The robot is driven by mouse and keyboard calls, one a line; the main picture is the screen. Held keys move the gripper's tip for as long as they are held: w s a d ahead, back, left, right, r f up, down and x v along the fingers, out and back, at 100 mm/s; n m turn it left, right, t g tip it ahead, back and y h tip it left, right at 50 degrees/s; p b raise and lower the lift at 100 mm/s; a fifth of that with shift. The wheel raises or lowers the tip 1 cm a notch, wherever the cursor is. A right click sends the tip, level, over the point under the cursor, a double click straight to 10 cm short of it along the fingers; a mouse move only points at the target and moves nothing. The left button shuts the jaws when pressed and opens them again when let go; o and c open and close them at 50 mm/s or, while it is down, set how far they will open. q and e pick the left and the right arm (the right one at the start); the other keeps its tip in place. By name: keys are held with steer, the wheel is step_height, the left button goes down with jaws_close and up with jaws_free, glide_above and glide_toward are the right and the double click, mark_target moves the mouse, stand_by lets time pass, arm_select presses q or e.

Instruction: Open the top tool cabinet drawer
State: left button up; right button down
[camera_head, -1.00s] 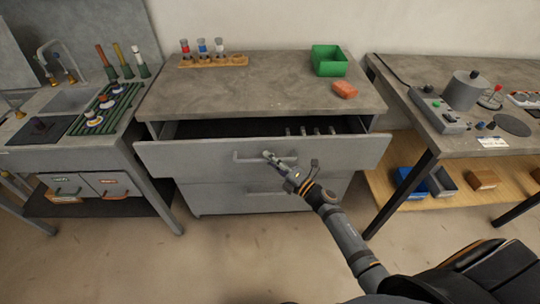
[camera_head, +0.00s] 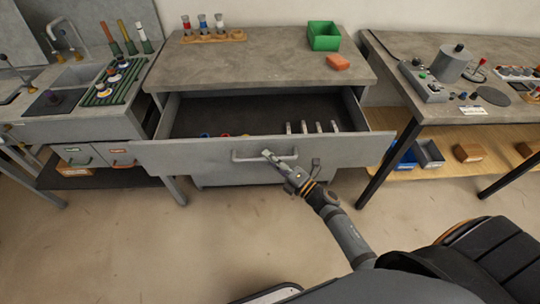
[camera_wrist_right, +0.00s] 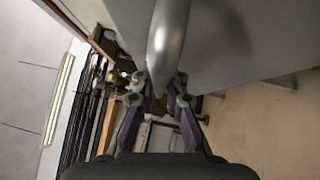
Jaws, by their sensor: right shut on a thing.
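The grey tool cabinet (camera_head: 270,72) stands in the middle of the head view. Its top drawer (camera_head: 190,155) is pulled well out, and its dark inside shows. Several upright metal pieces (camera_head: 312,127) and some small coloured items (camera_head: 222,135) lie in it. My right gripper (camera_head: 268,155) is shut on the drawer's bar handle (camera_head: 250,159), at the middle of the drawer front. In the right wrist view the handle (camera_wrist_right: 168,45) runs as a shiny bar to the gripper's fingers (camera_wrist_right: 160,95). My left gripper is not in view.
A sink bench (camera_head: 60,130) stands left, and a workbench (camera_head: 440,107) stands right. The floor in front is clear.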

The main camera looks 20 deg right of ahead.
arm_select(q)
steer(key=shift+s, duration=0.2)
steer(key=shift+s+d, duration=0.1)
arm_select(e)
steer(key=c, duration=1.4)
jaws_free()
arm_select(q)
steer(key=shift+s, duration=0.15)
arm_select(e)
steer(key=shift+o, duration=0.2)
steer(key=shift+s+d, duration=0.1)
steer(key=v, duration=1.1)
steer(key=shift+s+d, duration=0.25)
steer(key=shift+s, duration=0.1)
